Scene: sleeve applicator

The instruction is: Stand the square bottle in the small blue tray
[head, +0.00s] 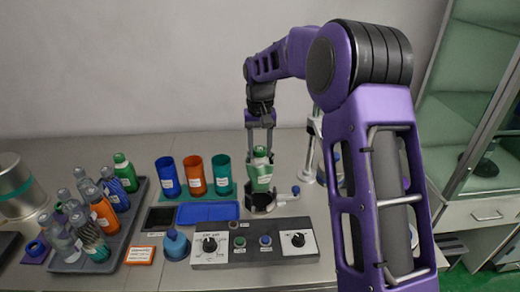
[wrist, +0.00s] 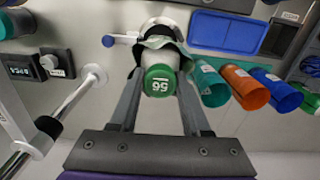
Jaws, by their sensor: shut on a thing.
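My gripper (head: 260,138) points down and is shut on a bottle (head: 261,171) with a green cap and a green sleeve with a white label. In the wrist view, the green cap (wrist: 160,80) carries white characters and sits between the two fingers (wrist: 160,108). The bottle looks upright, in or just above a dark round holder (head: 261,203); I cannot tell whether it touches. Its square shape is not clear from here. The shallow blue tray (head: 208,212) lies on the bench left of the holder and is empty; it also shows in the wrist view (wrist: 228,32).
Blue (head: 167,177), orange (head: 194,175) and teal (head: 222,175) cups stand behind the tray. A dark rack (head: 70,262) of several bottles is at left. A control panel (head: 255,245) and blue flask (head: 176,245) lie in front. A white post (head: 312,150) stands right of the holder.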

